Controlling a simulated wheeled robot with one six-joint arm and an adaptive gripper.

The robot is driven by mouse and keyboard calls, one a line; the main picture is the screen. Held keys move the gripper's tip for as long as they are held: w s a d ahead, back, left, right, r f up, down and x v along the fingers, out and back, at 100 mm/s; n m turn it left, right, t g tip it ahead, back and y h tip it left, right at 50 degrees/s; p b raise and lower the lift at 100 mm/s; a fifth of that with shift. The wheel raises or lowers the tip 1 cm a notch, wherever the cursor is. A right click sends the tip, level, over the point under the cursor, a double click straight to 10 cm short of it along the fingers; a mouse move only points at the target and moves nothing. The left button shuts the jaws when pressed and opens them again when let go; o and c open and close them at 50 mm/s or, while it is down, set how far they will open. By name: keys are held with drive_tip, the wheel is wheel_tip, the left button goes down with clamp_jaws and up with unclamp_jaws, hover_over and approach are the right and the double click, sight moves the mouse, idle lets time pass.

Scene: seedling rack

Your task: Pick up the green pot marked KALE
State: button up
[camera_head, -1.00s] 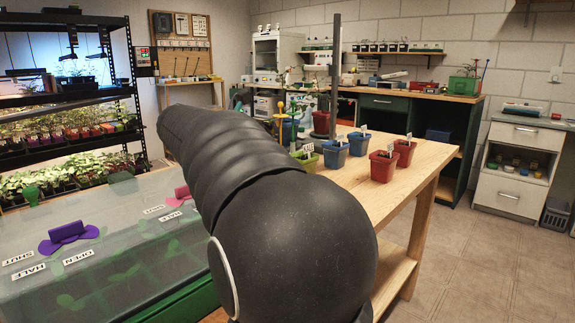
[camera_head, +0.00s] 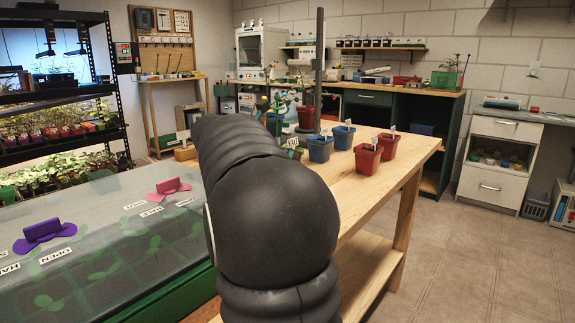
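A green pot (camera_head: 294,153) with a white label (camera_head: 292,141) stands on the wooden bench (camera_head: 405,152), mostly hidden behind my black arm. Its label is too small to read. Two blue pots (camera_head: 320,149) (camera_head: 343,137) stand to its right, and two red pots (camera_head: 367,159) (camera_head: 388,146) stand further right, all with white labels. My arm's thick dark links fill the middle of the view. My gripper is not visible, so its state and distance from the pot cannot be seen.
A covered propagator (camera_head: 100,240) with a purple handle (camera_head: 44,234) and a pink handle (camera_head: 169,188) lies at the left. A dark post (camera_head: 319,70) and a brown-red pot (camera_head: 306,116) stand behind the pots. The bench's right front part is clear.

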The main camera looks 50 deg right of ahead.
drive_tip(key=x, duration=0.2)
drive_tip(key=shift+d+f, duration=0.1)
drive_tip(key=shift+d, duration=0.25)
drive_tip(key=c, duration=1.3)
